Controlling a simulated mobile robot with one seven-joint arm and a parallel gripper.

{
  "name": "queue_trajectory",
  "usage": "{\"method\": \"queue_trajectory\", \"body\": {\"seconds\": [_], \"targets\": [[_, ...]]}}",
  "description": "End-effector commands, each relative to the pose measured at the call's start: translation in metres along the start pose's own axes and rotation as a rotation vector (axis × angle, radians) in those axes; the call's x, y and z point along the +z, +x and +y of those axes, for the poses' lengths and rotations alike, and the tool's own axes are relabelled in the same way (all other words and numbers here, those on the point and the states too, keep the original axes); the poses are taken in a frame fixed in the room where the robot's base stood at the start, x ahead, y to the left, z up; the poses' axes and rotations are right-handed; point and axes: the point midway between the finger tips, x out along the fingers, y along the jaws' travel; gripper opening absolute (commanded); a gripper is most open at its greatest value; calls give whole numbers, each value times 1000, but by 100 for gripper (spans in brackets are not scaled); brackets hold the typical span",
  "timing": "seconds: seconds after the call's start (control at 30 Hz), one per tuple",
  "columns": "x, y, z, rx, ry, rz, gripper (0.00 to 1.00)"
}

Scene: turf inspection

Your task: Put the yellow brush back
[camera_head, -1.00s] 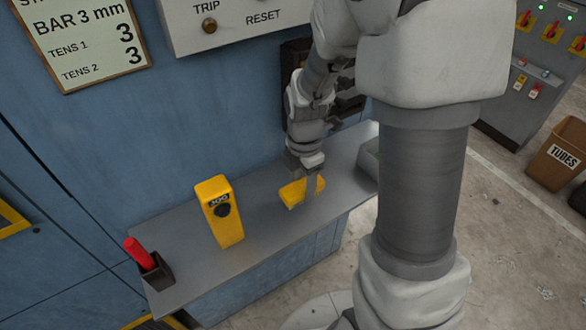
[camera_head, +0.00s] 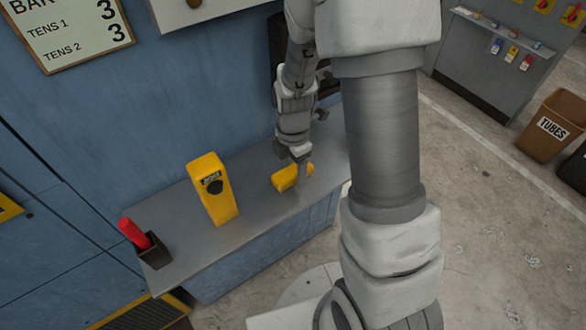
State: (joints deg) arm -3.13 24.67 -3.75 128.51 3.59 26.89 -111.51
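A yellow block-like piece (camera_head: 286,179), which seems to be the yellow brush, is at the middle of the grey shelf. Its bristles are not visible, and I cannot tell whether it touches the shelf. My gripper (camera_head: 301,168) points down at it, with a grey finger crossing in front of the yellow and yellow showing on both sides. The far finger is hidden, so I cannot tell whether the grip is closed.
A dark holder with a red-handled tool (camera_head: 134,233) is at the shelf's left end. The blue cabinet wall (camera_head: 120,130) rises behind the grey shelf (camera_head: 190,247). A brown TUBES bin (camera_head: 550,128) stands on the floor at right. Shelf between holder and device is bare.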

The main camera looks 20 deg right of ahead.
Motion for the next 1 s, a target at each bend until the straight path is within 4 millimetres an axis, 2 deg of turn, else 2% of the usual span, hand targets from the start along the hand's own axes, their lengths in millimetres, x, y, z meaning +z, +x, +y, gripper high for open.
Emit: {"method": "queue_trajectory", "body": {"seconds": [0.03,0.07,0.47,0.67,1.0], "targets": [[0,0,0,0,0,0,79],[0,0,0,0,0,0,84],[0,-6,0,1,0,0,84],[0,-34,1,6,0,-1,84],[0,-100,1,5,0,-1,84]]}}
